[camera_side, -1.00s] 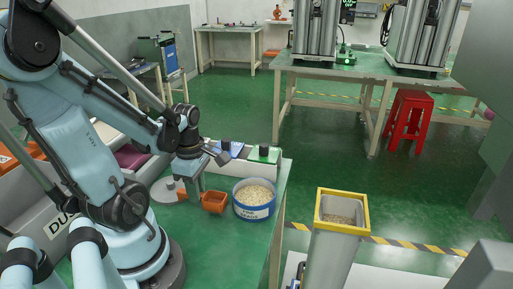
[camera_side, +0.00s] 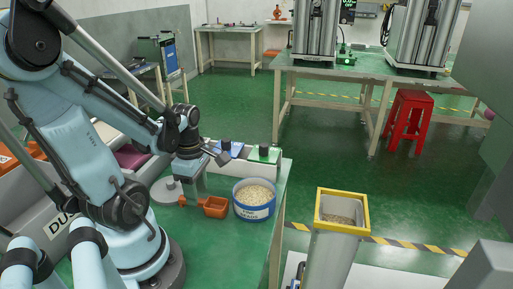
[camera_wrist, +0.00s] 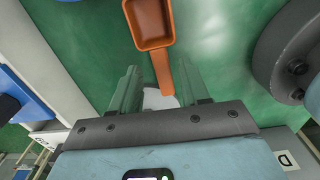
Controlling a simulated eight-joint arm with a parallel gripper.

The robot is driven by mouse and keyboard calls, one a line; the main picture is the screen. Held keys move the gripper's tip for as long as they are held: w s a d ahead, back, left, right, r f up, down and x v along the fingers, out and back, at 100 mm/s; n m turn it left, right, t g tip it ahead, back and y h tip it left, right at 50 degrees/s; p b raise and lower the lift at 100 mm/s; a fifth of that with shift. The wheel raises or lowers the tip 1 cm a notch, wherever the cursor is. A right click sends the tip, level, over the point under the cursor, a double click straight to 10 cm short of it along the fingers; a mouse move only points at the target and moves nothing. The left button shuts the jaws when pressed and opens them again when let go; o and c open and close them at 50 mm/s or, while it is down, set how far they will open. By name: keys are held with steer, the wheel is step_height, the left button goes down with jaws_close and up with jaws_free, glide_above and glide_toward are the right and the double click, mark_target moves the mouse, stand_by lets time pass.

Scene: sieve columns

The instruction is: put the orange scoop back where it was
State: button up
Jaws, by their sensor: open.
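The orange scoop (camera_side: 215,208) lies on the green table top, left of the blue tub of grain (camera_side: 254,201). Its handle points left, toward a pale grey disc (camera_side: 167,191). My gripper (camera_side: 199,187) is just above the scoop's handle, pointing down. In the wrist view, the scoop's bowl (camera_wrist: 150,22) is at the top, looks empty, and its handle runs down between the fingers. My gripper (camera_wrist: 158,80) is open there, with a finger on each side of the handle and visible gaps.
A yellow-rimmed sieve column (camera_side: 341,235) with grain stands right of the table edge. A grey bin (camera_side: 40,205) is at the left. Bare green table lies in front of the scoop.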

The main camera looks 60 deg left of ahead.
step_height(320, 180, up, 12)
steer(key=w+d+f+m+t, duration=0.1)
steer(key=w+d+m+t, duration=0.2)
steer(key=m, duration=1)
steer(key=w+d+m+t, duration=0.4)
steer(key=w+d+m, duration=0.5)
steer(key=m, duration=0.5)
steer(key=shift+w+d+f, duration=0.35)
steer(key=shift+d, duration=0.45)
